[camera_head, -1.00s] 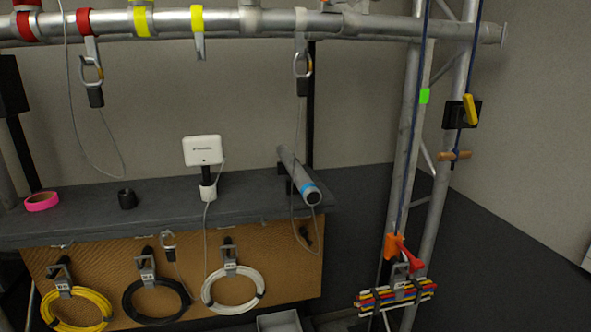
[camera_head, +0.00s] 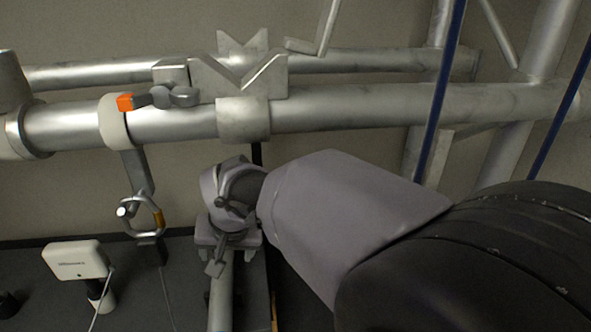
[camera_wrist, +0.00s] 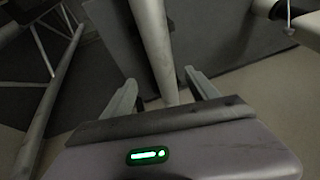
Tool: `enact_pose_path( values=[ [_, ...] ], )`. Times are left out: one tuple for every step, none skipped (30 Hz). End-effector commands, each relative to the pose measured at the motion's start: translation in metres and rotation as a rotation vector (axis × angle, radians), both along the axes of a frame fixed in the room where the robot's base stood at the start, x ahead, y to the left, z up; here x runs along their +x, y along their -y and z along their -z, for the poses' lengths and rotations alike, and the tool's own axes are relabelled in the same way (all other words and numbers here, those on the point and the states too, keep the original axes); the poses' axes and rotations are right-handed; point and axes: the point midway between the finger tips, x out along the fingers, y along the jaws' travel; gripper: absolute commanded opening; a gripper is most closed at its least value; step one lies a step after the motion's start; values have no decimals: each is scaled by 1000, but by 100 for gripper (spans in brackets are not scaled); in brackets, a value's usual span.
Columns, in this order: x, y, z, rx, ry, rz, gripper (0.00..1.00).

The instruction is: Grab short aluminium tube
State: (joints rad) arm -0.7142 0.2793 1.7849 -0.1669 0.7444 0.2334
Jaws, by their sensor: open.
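The short aluminium tube (camera_head: 221,303) is a grey pipe lying along the dark bench top, partly hidden beneath my gripper in the head view. My gripper (camera_head: 228,250) is over it, pointing down. In the wrist view the tube (camera_wrist: 153,45) runs from the top edge down between the two spread fingers of my gripper (camera_wrist: 163,93), with a gap visible on each side. The jaws are open. I cannot tell how deep the tube sits between them. Its lower end is hidden behind my gripper body.
A horizontal truss pipe (camera_head: 350,112) with clamps and V-shaped brackets crosses above my gripper. A hanging clip (camera_head: 140,215) and a white box on a stand (camera_head: 76,260) are to the left. Blue ropes (camera_head: 440,85) hang at the right, by truss uprights.

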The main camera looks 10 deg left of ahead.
Motion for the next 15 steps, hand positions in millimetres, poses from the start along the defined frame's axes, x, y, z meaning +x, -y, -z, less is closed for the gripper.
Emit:
enact_pose_path(
  values=[
    [3,-2,14,-3,-2,0,68],
    [5,-4,19,-2,-1,0,68],
    [7,-6,24,-2,-1,0,68],
    [9,-7,27,-2,-1,1,68],
    [10,-8,30,-1,-1,1,68],
    [11,-10,34,-2,-2,2,68],
    [12,-12,39,-2,-2,2,68],
    [14,-14,44,-1,-2,1,68],
    [16,-18,52,-2,-3,1,68],
    [17,-21,58,-2,-2,1,68],
    [19,-23,63,-2,-2,2,68],
    [21,-25,69,-2,-2,2,68],
    [22,-26,72,-1,-1,2,68],
    [23,-27,75,-1,-1,2,68],
    [24,-27,77,0,0,2,68]
  ],
)
